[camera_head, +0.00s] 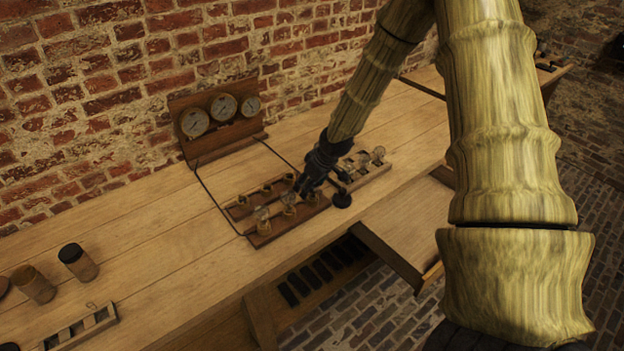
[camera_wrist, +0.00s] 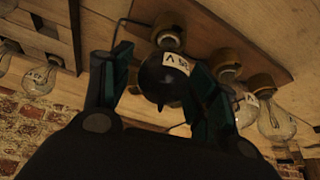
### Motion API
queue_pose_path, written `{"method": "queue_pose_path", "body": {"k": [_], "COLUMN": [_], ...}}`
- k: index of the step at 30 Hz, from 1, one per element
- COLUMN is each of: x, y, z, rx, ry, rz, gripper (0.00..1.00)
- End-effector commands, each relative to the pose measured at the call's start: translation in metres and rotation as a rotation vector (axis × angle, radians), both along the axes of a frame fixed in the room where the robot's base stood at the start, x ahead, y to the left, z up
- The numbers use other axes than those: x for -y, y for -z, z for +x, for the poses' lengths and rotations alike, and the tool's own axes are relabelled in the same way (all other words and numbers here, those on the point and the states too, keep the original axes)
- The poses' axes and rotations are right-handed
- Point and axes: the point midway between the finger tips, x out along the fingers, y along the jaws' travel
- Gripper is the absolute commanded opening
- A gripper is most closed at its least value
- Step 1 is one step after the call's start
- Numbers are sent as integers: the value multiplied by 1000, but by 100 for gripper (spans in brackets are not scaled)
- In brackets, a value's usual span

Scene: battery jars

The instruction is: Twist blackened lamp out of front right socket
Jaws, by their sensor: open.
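The blackened lamp (camera_wrist: 164,80), a dark bulb with a white paper label, sits in a round socket (camera_wrist: 168,38) on the wooden board (camera_wrist: 215,30) in the wrist view. My gripper (camera_wrist: 160,88) is open, with one finger on each side of the lamp. A narrow gap shows on the left; on the right I cannot tell whether the finger touches. In the head view my gripper (camera_head: 312,184) is over the right end of the board (camera_head: 262,240) and hides the blackened lamp.
Clear lamps (camera_wrist: 276,122) stand in neighbouring sockets close to my right finger in the wrist view. A pale rack with clear bulbs (camera_head: 378,155) stands right of the board. A gauge panel (camera_head: 219,118) stands behind.

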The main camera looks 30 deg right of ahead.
Motion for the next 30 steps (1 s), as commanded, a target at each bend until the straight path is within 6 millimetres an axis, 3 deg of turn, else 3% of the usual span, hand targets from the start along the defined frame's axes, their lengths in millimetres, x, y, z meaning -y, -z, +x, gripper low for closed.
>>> {"method": "queue_pose_path", "body": {"k": [12,21,30], "x": [-1,0,-1], "y": [4,4,2], "z": [2,2,1], "rx": [1,1,0], "ry": [0,0,-38], "rz": [0,0,2], "gripper": [59,9,9]}}
